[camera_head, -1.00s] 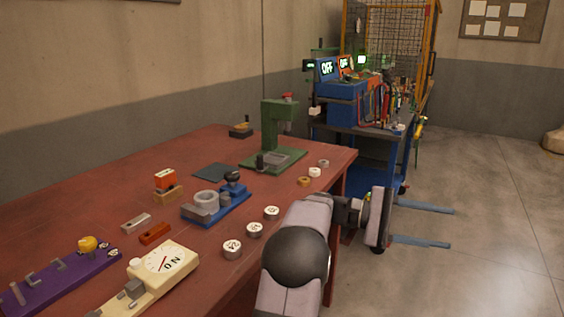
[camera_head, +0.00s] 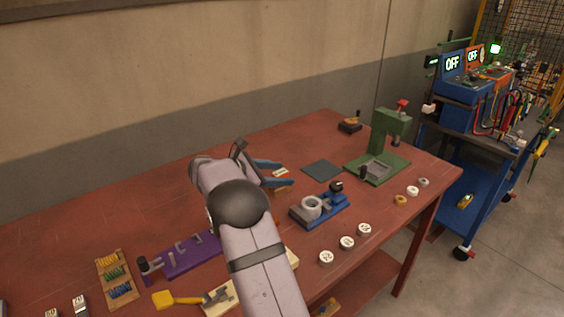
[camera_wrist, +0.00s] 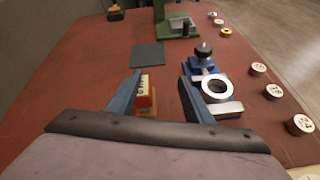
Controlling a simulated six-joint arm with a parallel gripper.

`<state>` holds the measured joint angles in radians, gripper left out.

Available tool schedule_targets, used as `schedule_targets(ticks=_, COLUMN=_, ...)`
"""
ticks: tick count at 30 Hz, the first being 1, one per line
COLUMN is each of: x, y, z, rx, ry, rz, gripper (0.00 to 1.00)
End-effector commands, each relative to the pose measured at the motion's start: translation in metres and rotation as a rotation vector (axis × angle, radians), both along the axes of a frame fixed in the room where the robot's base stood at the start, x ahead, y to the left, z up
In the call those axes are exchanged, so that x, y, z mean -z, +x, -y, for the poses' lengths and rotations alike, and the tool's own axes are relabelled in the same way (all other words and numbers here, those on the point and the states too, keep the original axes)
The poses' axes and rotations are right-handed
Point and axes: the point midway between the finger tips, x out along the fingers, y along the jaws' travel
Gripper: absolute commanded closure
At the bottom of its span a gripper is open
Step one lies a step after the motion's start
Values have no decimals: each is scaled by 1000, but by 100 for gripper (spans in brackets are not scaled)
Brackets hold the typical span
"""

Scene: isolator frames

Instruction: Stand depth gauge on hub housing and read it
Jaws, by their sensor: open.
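The depth gauge looks to be the small orange-red block with a pale display face (camera_wrist: 145,92), standing on a tan wooden base (camera_wrist: 146,112). Its display figures are too small to read. The hub housing seems to be the grey ring (camera_wrist: 229,91), seated in a blue fixture with a black knob; it also shows in the head view (camera_head: 312,206). My gripper (camera_wrist: 161,78) is open, with its blue fingers either side of the gauge in the wrist view and the ring beyond the right finger. The head view shows my gripper (camera_head: 284,172) partly hiding the gauge. Contact cannot be told.
A green press (camera_head: 385,145) and dark mat (camera_head: 322,170) lie beyond. Several numbered white discs (camera_head: 347,242) line the front edge. A purple fixture (camera_head: 185,257) and spring rack (camera_head: 116,274) stand left. The cart (camera_head: 470,150) is right. Red tabletop is clear at back left.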

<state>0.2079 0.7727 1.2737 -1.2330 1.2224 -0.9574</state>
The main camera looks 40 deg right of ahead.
Motion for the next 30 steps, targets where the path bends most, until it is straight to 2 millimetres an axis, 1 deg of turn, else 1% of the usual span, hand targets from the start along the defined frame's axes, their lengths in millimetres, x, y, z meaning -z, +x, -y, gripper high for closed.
schedule_targets(ticks=1, x=-4, y=17, z=-21, rx=-58, ry=1, rz=-32, gripper=53)
schedule_targets(ticks=3, x=-3, y=33, z=-43, rx=-121, ry=-4, rz=-73, gripper=53)
schedule_targets(ticks=4, x=7, y=31, z=-38, rx=-112, ry=-27, rz=-101, gripper=53)
schedule_targets(ticks=7, x=12, y=33, z=-36, rx=-114, ry=-83, rz=-162, gripper=53)
schedule_targets(ticks=11, x=13, y=35, z=-37, rx=-118, ry=-129, rz=-212, gripper=53)
schedule_targets(ticks=16, x=13, y=35, z=-36, rx=-116, ry=-146, rz=-227, gripper=53)
schedule_targets(ticks=24, x=18, y=35, z=-18, rx=-115, ry=-145, rz=-226, gripper=53)
schedule_targets(ticks=30, x=20, y=35, z=-14, rx=-116, ry=-145, rz=-226, gripper=53)
